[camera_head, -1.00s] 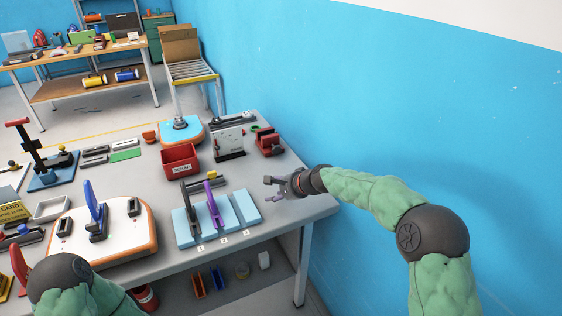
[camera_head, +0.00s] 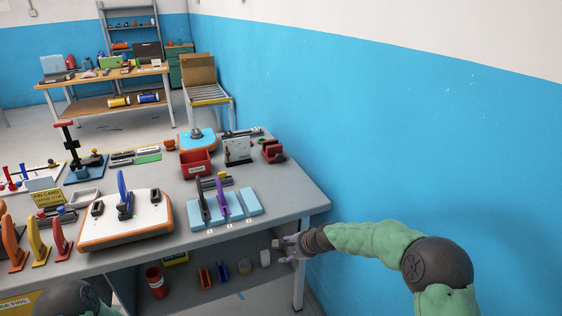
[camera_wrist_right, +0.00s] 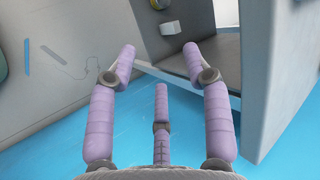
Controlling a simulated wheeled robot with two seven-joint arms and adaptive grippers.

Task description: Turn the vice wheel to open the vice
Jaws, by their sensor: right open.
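A small red block-like device (camera_head: 273,151), which looks like the vice, stands at the back right of the grey workbench (camera_head: 295,208). Its wheel is too small to make out. My right gripper (camera_head: 285,247) is in front of the bench's right front corner, below the top's level and well apart from the red device. In the right wrist view its lilac fingers (camera_wrist_right: 159,62) are spread open with nothing between them. The red device does not show there. Of my left arm only a dark joint and green sleeve show at the bottom left; its gripper is out of view.
A blue rack with fins (camera_head: 250,203), a red bin (camera_head: 194,163) and a grey upright device (camera_head: 238,149) stand near the red device. A board (camera_head: 150,220) with a blue fin lies left. A blue wall (camera_head: 400,130) bounds the right side. A shelf with small items is under the bench.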

